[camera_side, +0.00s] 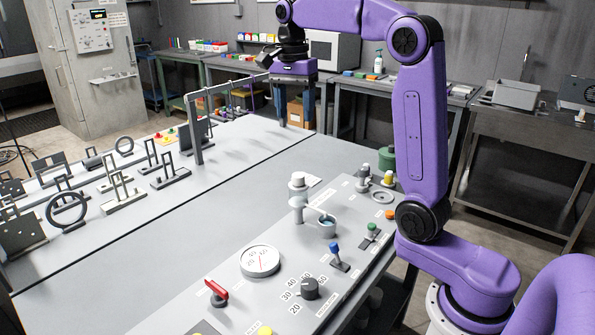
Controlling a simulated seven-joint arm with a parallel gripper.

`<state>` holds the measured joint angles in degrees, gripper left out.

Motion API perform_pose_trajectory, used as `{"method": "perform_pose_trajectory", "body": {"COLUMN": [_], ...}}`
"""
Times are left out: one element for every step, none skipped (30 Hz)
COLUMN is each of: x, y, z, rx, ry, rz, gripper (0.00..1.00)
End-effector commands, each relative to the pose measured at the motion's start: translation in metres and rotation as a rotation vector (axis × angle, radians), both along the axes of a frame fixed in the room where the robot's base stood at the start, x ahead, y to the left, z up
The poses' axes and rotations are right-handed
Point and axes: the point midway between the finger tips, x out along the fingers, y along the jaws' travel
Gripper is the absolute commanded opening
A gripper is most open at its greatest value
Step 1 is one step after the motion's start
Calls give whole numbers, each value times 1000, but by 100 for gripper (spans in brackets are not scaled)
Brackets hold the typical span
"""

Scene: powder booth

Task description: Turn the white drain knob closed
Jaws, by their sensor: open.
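My gripper (292,82) hangs high above the far end of the table, well behind and above the knob, and touches nothing.
Dark racks and rings (67,209) stand at the left. The table between is mostly clear.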

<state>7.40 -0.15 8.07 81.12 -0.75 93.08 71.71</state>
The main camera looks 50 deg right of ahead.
Motion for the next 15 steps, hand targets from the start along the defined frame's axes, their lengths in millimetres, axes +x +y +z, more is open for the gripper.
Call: {"method": "perform_pose_trajectory", "body": {"x": [-1,-1,-2,-2,-2,-2,-2,-3,-4,-3,-4,-4,-4,-5,-5], "y": [0,0,0,0,0,0,0,0,0,0,0,0,0,0,0], "z": [-6,-10,-16,-21,-26,-32,-37,-41,-48,-53,-59,-66,-71,-76,-84], "rx": [0,1,0,0,0,0,0,0,0,0,1,1,0,1,1], "ry": [3,2,4,4,4,5,3,4,5,4,5,5,4,5,5], "rz": [0,1,1,1,2,2,2,2,2,2,2,2,2,2,2], "gripper": [60,60,60,60,60,60,60,60,60,60,60,60,60,60,60]}}
